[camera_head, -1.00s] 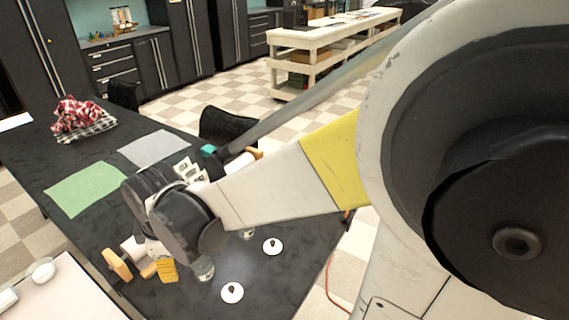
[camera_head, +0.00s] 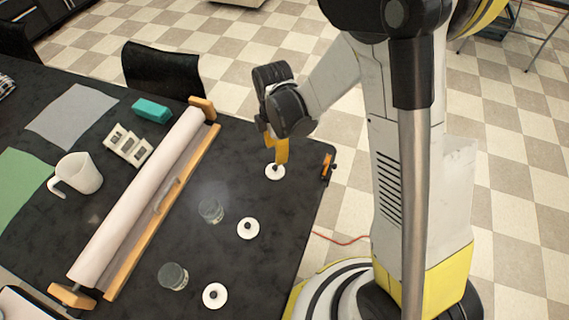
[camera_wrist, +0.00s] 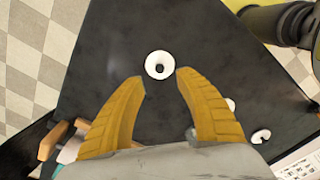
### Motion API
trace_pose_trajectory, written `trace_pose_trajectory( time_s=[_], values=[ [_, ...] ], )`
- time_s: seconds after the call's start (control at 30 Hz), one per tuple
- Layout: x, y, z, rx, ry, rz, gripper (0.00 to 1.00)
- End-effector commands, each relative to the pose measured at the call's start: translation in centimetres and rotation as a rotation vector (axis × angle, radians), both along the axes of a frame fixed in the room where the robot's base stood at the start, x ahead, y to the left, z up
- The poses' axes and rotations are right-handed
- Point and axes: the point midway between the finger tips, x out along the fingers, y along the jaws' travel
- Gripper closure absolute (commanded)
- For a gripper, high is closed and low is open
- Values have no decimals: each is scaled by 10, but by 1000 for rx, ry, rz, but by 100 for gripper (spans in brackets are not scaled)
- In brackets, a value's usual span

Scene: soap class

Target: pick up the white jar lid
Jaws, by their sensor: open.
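Three white jar lids with dark knobs lie on the black table. The far lid (camera_head: 275,172) is right under my gripper's yellow fingers (camera_head: 279,150). The middle lid (camera_head: 248,229) and the near lid (camera_head: 215,296) lie apart, closer to the camera. In the wrist view my gripper (camera_wrist: 161,77) is open and empty, its fingertips on either side of and just short of one lid (camera_wrist: 160,65). I cannot tell how high the tips are above it. Two other lids show at the right, one partly behind a finger.
Two glass jars (camera_head: 211,211) (camera_head: 173,276) stand left of the lids. A paper roll holder (camera_head: 150,195) with wooden ends lies beyond them. A small orange and black item (camera_head: 327,168) sits at the table's right edge, near the far lid.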

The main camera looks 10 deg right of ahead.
Motion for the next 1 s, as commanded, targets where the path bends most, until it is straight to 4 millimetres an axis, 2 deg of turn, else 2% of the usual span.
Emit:
trace_pose_trajectory(
  time_s=[0.03, 0.1, 0.37, 0.6, 0.87, 0.97, 1.0],
  values=[
    [0, 0, -13, 0, 0, 0, 59],
    [0, 0, -25, 0, -1, -1, 59],
    [0, 2, -49, 0, -1, -2, 59],
    [0, 5, -86, 0, -1, -3, 59],
    [0, 5, -88, 0, -1, -3, 59],
    [0, 5, -88, 0, -1, -3, 88],
    [0, 5, -88, 0, -1, -3, 100]
  ],
)
